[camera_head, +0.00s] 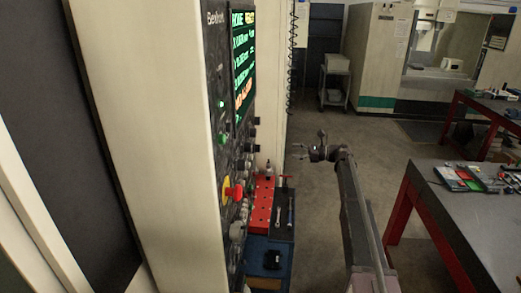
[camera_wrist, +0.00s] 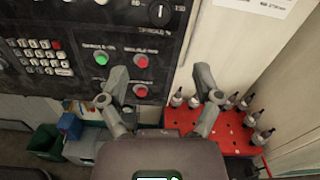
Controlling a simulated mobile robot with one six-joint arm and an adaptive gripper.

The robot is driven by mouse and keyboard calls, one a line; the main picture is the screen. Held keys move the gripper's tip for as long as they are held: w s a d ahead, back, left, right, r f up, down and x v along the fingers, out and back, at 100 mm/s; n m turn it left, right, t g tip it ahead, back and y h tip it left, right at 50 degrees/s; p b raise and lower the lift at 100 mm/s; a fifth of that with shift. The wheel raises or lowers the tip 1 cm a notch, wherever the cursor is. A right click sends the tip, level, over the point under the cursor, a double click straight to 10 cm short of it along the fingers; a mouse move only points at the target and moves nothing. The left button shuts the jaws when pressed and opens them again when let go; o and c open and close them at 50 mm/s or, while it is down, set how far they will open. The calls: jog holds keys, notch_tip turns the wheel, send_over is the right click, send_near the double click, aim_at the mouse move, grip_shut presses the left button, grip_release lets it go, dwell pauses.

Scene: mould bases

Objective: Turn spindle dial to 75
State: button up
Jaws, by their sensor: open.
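The machine's dark control panel (camera_head: 217,80) faces right on the left side of the head view, with several knobs seen edge-on. In the wrist view, a round black dial (camera_wrist: 159,12) with a white mark shows at the top edge, partly cut off. I cannot tell for sure whether it is the spindle dial, and its setting is unreadable. My gripper (camera_head: 312,147) is open and empty, apart from the panel and to its right. In the wrist view, the fingers of my gripper (camera_wrist: 162,72) are spread below the dial, in front of the panel's lower right part.
A green button (camera_wrist: 101,59) and red buttons (camera_wrist: 141,61) sit near the fingers. A red-and-yellow stop button (camera_head: 233,191) juts from the panel. A red tray (camera_wrist: 231,131) with several tool holders stands below. A red-legged table (camera_head: 470,222) is at right; floor between is clear.

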aim_at(257, 148)
jog(key=shift+a, duration=0.15)
jog(key=a, duration=1.3)
jog(key=shift+w+a, duration=0.2)
jog(key=shift+a, duration=0.1)
grip_shut()
